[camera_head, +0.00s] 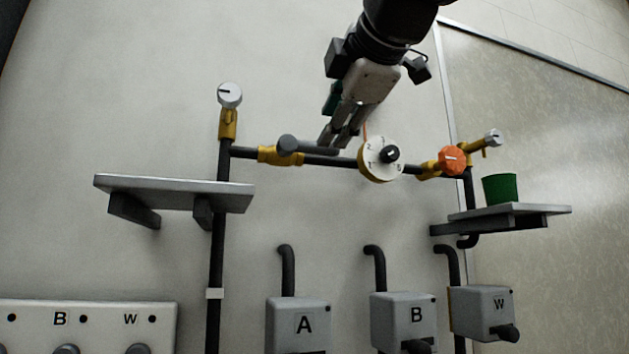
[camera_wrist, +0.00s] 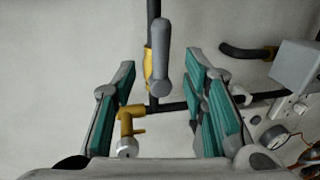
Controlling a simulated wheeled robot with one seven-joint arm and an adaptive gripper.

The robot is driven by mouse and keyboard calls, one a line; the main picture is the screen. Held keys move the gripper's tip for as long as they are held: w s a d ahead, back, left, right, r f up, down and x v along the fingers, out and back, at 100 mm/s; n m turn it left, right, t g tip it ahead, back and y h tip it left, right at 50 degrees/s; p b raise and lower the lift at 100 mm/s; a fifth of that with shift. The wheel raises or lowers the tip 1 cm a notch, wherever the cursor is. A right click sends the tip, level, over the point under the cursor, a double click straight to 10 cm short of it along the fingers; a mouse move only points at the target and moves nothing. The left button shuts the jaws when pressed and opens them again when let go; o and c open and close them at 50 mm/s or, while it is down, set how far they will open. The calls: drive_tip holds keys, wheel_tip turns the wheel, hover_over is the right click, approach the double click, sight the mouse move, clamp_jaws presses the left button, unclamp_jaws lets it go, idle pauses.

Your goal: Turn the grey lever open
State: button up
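The grey lever (camera_head: 312,149) sits on the yellow valve body (camera_head: 268,155) of the dark horizontal pipe. It points right from its round hub, roughly along the pipe. My gripper (camera_head: 339,138) reaches down from above, its fingertips near the lever's right end and partly overlapping it in the head view. In the wrist view, the lever (camera_wrist: 163,60) shows between the two teal-padded fingers of my gripper (camera_wrist: 162,72). The fingers are spread, with a visible gap on each side of the lever. I see no contact.
A cream dial (camera_head: 372,163) with a black knob and an orange knob (camera_head: 452,160) sit close right on the pipe. A shelf (camera_head: 175,186) is at left. A green cup (camera_head: 500,188) stands on the right shelf (camera_head: 552,210). Boxes A (camera_head: 298,312) and B (camera_head: 403,305) are below.

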drive_tip(key=v, duration=0.3)
drive_tip(key=shift+s+d, duration=0.1)
drive_tip(key=shift+s, duration=0.15)
idle(0.4)
drive_tip(key=s+d+f+m+g+h, duration=0.1)
drive_tip(key=d+f+m+g, duration=0.2)
drive_tip(key=f, duration=0.6)
drive_tip(key=s+d+f+m+h, duration=0.1)
drive_tip(key=d+f+m, duration=0.3)
drive_tip(key=f, duration=0.6)
drive_tip(key=s+d+f+m+g+h, duration=0.1)
drive_tip(key=d+f+m+g+h, duration=0.1)
drive_tip(key=f+m, duration=0.5)
drive_tip(key=s+d+f+m+g, duration=0.1)
drive_tip(key=s+f, duration=0.3)
drive_tip(key=f, duration=0.4)
drive_tip(key=s+d+f+m+g, duration=0.2)
drive_tip(key=s+f+m, duration=0.2)
drive_tip(key=f, duration=0.5)
drive_tip(key=s+d+f+m+g, duration=0.1)
drive_tip(key=s+f, duration=0.3)
drive_tip(key=f, duration=0.4)
drive_tip(key=shift+d+f+m+g, duration=0.2)
drive_tip(key=shift+d+m+g, duration=0.25)
drive_tip(key=shift+m, duration=0.25)
drive_tip(key=shift+o, duration=0.2)
